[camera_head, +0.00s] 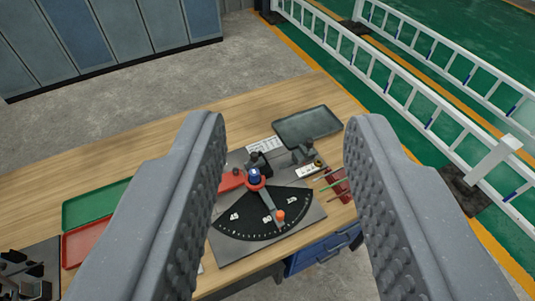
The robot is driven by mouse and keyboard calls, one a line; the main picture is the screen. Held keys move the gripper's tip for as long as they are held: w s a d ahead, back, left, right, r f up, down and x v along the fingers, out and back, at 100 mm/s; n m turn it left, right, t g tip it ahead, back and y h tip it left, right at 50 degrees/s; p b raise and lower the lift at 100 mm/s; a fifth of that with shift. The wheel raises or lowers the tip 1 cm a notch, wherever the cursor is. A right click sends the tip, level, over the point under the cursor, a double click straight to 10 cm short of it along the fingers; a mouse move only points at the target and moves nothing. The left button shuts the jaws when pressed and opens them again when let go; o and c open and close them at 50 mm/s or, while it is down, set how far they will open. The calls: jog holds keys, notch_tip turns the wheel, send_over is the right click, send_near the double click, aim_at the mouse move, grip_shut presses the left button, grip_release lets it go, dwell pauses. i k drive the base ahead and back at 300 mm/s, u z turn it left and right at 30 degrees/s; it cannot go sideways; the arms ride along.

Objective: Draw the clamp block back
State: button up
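My gripper (285,122) is open and empty, its two grey ribbed fingers spread wide in the foreground. Between the fingers, farther off, a dark bending fixture (308,216) sits on the wooden bench. It has a black angle scale (245,222), a lever (268,204) with an orange knob (280,215), and a blue-topped pivot (255,176). Small dark blocks stand behind the pivot (263,162) and at the back right (304,153); I cannot tell which is the clamp block. The left finger hides part of the fixture's left side.
A grey tray (307,125) stands behind the fixture, and a red holder with thin rods (338,184) lies to its right. Green (92,207) and red (88,242) trays lie left. Blue drawers (322,253) hang below the bench. White railings (400,78) run beyond it.

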aim_at(255, 162)
jog(key=u, duration=0.1)
jog(key=i, duration=1.25)
jog(key=u, duration=0.1)
